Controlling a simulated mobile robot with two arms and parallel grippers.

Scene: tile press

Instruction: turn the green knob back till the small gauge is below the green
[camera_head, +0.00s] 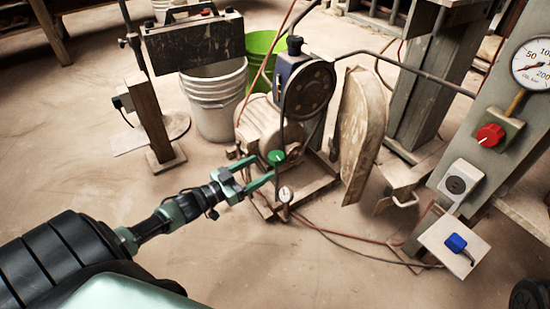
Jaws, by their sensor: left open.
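The green knob (276,157) sits on the small pump unit, in front of the motor (262,122). The small gauge (285,194) is below and slightly right of the knob; its face is too small to read. My left gripper (262,168) comes in from the lower left. Its two green fingers are open and point toward the knob, one above the other in the picture. The fingertips are close to the knob, and I cannot tell whether they touch it. Nothing shows between them. My right gripper does not show.
A white bucket (216,105) and a green bucket (262,45) stand behind. A leaning guard plate (358,135) is right of the pump. The press frame carries a large oil gauge (535,64), a red knob (490,135) and a blue knob (456,243). Hoses cross the floor; the front floor is clear.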

